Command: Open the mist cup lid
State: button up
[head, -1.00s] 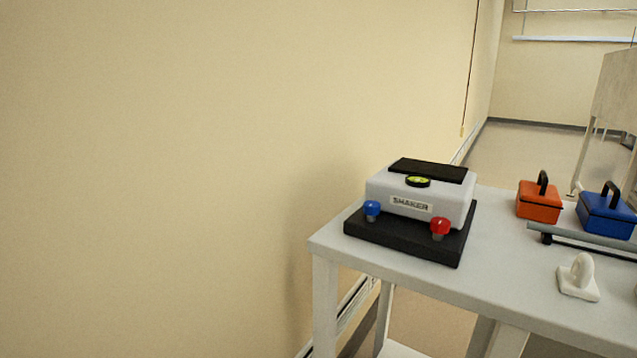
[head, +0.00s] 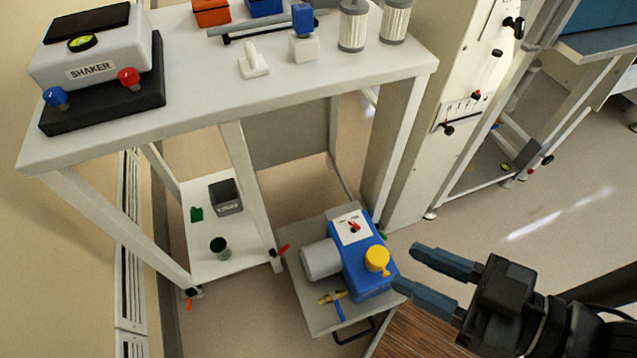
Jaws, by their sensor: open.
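A blue pump-like unit (head: 357,262) with a grey cylinder on its left side stands on a low grey cart at the bottom centre of the head view. A round yellow cap (head: 377,259) with a small tab sits on its top and looks closed. I cannot tell for sure whether this cap is the mist cup lid; no label names it. My gripper (head: 407,268) is open and empty at the lower right. Its blue-grey fingers point left toward the yellow cap and appear apart from it.
A lower shelf (head: 240,257) holds a dark box (head: 225,197) and a green cup (head: 220,248). A tall panel (head: 455,100) stands right of the table.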

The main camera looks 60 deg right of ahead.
aim_at(377, 257)
jog(key=k+z, duration=0.15)
jog(key=k, duration=1.65)
jog(key=l, duration=0.1)
